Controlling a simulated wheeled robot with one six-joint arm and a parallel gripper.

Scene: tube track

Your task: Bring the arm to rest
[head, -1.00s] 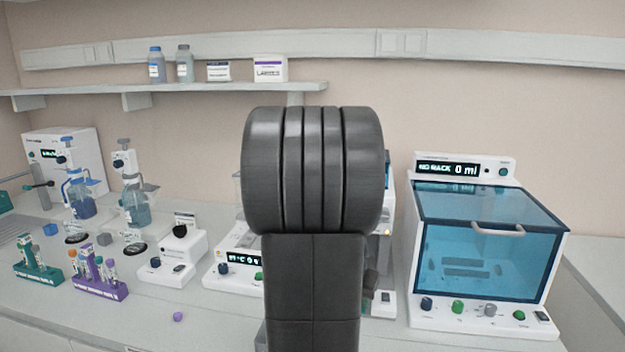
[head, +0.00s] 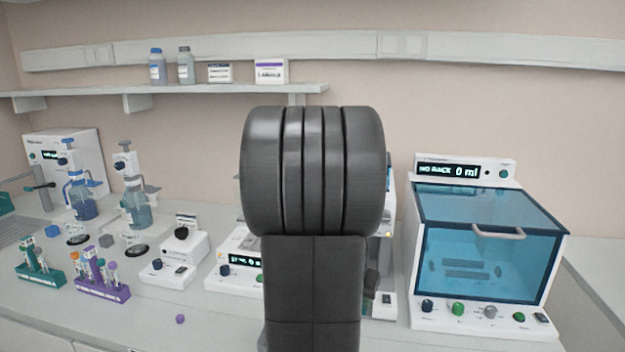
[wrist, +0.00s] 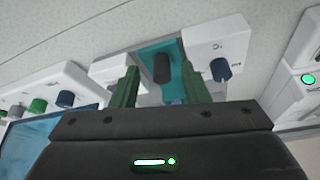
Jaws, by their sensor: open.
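My arm stands folded upright in the middle of the head view, and its dark links hide part of the bench behind it. My gripper (wrist: 160,88) shows in the wrist view with its two green fingers apart. A dark cylindrical knob or handle on a teal surface (wrist: 157,52) shows between and beyond the fingers. I cannot tell the distance to it, and nothing is visibly held. In the head view my gripper is hidden behind my arm.
A machine with a blue transparent lid (head: 485,245) stands at the right. A green tube rack (head: 40,273), a purple tube rack (head: 103,290) and bottle dispensers (head: 137,205) stand at the left. A purple cap (head: 180,319) lies near the bench front. A shelf (head: 200,92) runs above.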

